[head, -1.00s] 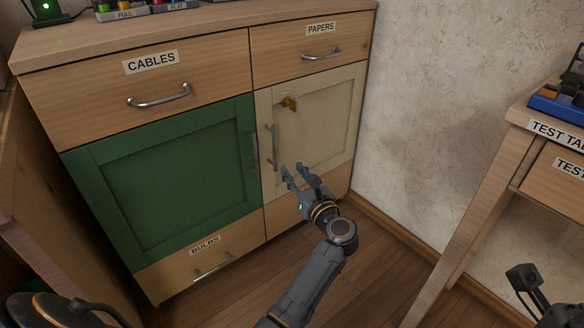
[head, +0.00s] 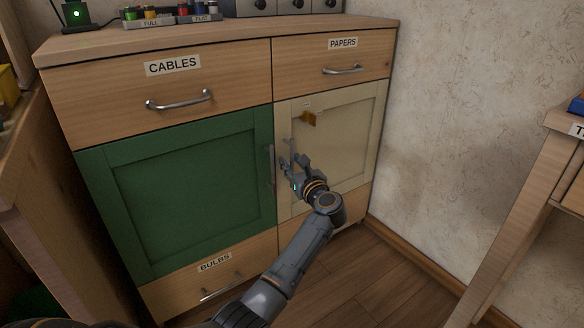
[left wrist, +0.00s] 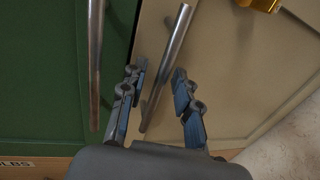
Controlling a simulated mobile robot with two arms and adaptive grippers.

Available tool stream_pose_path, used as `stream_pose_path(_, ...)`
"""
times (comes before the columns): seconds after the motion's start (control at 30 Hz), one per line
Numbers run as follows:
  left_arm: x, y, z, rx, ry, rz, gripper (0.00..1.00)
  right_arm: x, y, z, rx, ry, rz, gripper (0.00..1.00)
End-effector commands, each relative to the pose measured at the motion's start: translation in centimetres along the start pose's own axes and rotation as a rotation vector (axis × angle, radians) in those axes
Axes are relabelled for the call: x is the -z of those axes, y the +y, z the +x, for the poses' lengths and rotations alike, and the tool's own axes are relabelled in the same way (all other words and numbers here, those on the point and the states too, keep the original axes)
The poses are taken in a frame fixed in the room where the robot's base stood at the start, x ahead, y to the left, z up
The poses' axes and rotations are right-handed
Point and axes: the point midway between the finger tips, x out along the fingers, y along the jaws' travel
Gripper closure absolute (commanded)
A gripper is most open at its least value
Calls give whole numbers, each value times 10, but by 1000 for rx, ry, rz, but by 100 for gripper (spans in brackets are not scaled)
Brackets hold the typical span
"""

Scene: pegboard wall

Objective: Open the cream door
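The cream door (head: 350,135) is shut, at the right of the cabinet beside the green door. Its upright metal bar handle (left wrist: 168,65) is near its left edge; in the head view my gripper partly covers it. A small brass-coloured piece (head: 309,118) is on the door's upper part and shows at the top of the left wrist view (left wrist: 260,4). My left gripper (head: 293,160) is in front of the handle. In the left wrist view its fingers (left wrist: 159,76) are apart, one on each side of the bar, with gaps visible. My right gripper is out of view.
The green door (head: 190,190) has its own upright handle (left wrist: 95,65) close to the left of the cream door's handle. Drawers labelled CABLES (head: 225,85) and PAPERS (head: 375,65) are above. A wooden table (head: 525,200) stands at right; floor lies clear between.

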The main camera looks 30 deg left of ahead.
Motion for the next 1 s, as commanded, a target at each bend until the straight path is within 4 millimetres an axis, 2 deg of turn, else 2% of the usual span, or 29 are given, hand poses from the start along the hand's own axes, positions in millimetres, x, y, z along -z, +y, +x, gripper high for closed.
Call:
stream_pose_path(0.33,0,0,4,0,0,0,69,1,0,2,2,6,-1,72)
stream_pose_path(0.5,0,0,4,1,0,0,100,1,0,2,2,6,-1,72)
stream_pose_path(0.83,0,-1,2,1,0,0,100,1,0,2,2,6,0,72)
stream_pose_path(1.0,0,-7,-12,6,3,-1,100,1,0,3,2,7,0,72)
